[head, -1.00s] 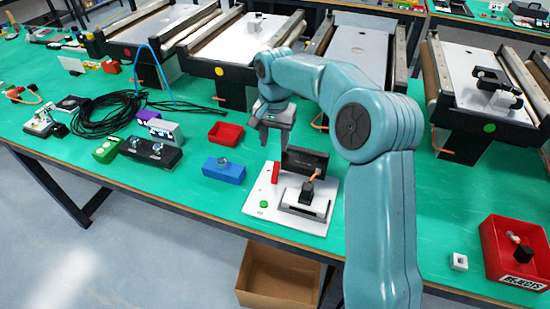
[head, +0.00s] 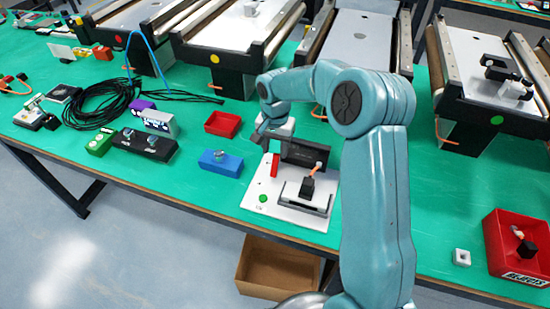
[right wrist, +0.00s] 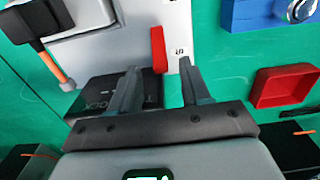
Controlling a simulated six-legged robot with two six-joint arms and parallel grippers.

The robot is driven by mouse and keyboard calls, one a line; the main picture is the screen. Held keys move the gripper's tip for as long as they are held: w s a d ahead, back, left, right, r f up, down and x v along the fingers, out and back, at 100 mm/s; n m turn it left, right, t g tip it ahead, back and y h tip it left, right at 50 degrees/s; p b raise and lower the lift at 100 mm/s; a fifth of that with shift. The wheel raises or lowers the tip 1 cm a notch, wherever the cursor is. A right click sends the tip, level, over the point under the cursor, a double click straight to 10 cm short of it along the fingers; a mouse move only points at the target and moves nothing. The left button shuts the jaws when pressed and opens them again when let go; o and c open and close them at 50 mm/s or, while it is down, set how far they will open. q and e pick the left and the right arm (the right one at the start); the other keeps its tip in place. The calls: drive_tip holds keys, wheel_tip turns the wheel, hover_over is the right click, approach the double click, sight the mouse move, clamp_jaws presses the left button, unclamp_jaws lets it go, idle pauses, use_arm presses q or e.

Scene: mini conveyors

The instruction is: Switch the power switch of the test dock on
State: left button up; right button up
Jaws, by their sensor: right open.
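The test dock (head: 250,205) is a white plate near the table's front edge. My right gripper (head: 262,138) is behind the red lever, pointing down. In the right wrist view its open fingers (right wrist: 158,67) are empty, with the red lever (right wrist: 158,48) showing just beyond and between the tips. I cannot tell if they touch it. My left gripper is out of view.
A blue block with a knob (head: 221,163) and an empty red tray (head: 223,124) are left of the dock. A black control box (head: 145,146) and coiled cable (head: 100,112) lie farther left. A red rejects bin (head: 515,245) is far right. Mini conveyors stand behind.

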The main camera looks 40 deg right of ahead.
sight(276, 158)
wheel_tip(276, 158, down, 6)
drive_tip(key=shift+r, duration=0.2)
drive_tip(key=shift+s+r, duration=0.1)
drive_tip(key=shift+s, duration=0.05)
drive_tip(key=shift+d, duration=0.1)
drive_tip(key=c, duration=0.5)
clamp_jaws()
